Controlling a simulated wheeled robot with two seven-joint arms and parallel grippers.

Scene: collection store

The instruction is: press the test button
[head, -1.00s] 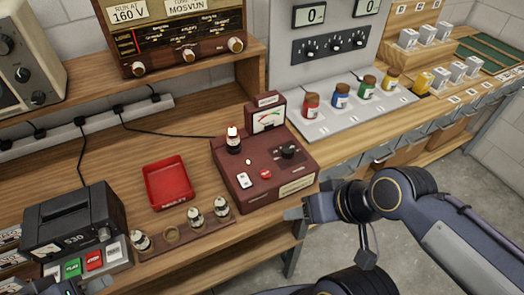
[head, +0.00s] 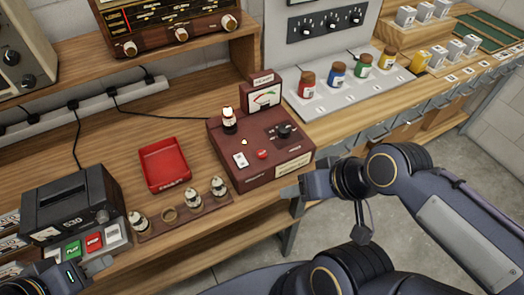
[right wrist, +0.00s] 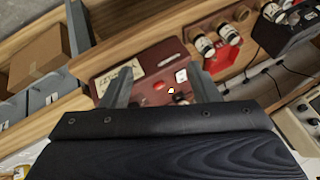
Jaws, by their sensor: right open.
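The maroon tester box (head: 255,168) stands on the wooden bench in the head view. On its top are a red button (head: 262,154), a white switch (head: 240,160), a black knob (head: 284,131) and a small upright tube. A meter (head: 264,98) rises at its back. My right gripper (head: 290,192) is just off the box's front right corner, touching nothing that I can see. In the right wrist view its fingers (right wrist: 163,82) are apart and empty, with the red button (right wrist: 158,86) seen between them. My left gripper (head: 88,270) is at the lower left, partly cut off, in front of the tape recorder.
A red tray (head: 165,150) lies left of the box. A wooden rack (head: 180,222) with several tubes stands in front. The black recorder (head: 72,207) with coloured keys is at the left. Several coloured jars stand on a grey panel (head: 325,115) at the right.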

